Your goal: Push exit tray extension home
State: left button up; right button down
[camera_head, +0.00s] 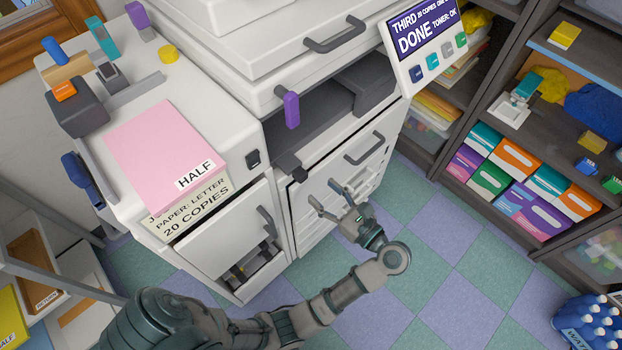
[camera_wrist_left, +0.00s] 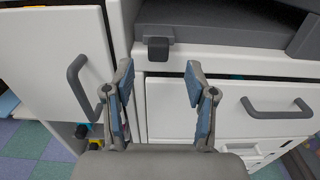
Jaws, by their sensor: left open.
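The white copier (camera_head: 245,70) has a dark exit bay (camera_head: 315,115) in its front. A small dark tab, which looks like the end of the exit tray extension (camera_head: 300,174), sticks out at the bay's lower front edge. It also shows in the left wrist view as a black block (camera_wrist_left: 158,49) under the dark tray edge. My left gripper (camera_head: 322,192) is open and empty in front of the copier drawers, just below and right of the tab. In the left wrist view its two fingers (camera_wrist_left: 159,80) stand apart, with the block above and between them. I see no contact. My right gripper is not in view.
A purple lever (camera_head: 291,109) hangs at the bay. Grey handles sit on the drawer (camera_head: 365,149) and the left door (camera_head: 268,222), which stands partly open. Pink paper (camera_head: 165,145) lies on the left top. Shelves stand right; tiled floor (camera_head: 455,260) is clear between.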

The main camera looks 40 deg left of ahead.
pick_arm(q)
jog(key=d, duration=0.4)
jog(key=shift+s, duration=0.15)
